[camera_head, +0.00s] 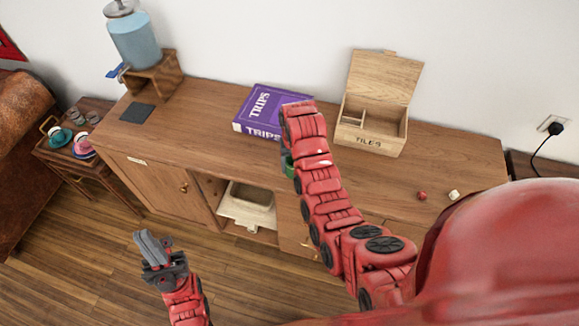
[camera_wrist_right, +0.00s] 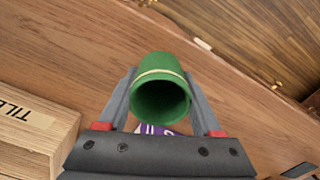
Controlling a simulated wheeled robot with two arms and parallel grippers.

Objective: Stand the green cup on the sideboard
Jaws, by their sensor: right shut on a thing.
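The green cup (camera_wrist_right: 160,95) with a pale band is between the two fingers of my right gripper (camera_wrist_right: 160,73) in the right wrist view, its open mouth toward the camera. In the head view only a sliver of the cup (camera_head: 289,165) shows beside my red right arm, which hides that gripper. The cup is over the wooden sideboard (camera_head: 215,135), near its front; I cannot tell whether it touches the top. My left gripper (camera_head: 150,248) is low over the floor in front of the sideboard, with nothing visible in it; its finger gap is unclear.
A purple box (camera_head: 262,107) lies behind my right arm. An open wooden tile box (camera_head: 372,140) stands right of it. A red die (camera_head: 422,195) and a white die (camera_head: 454,195) lie farther right. A blue dispenser (camera_head: 135,40) stands back left. The sideboard's left-middle top is clear.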

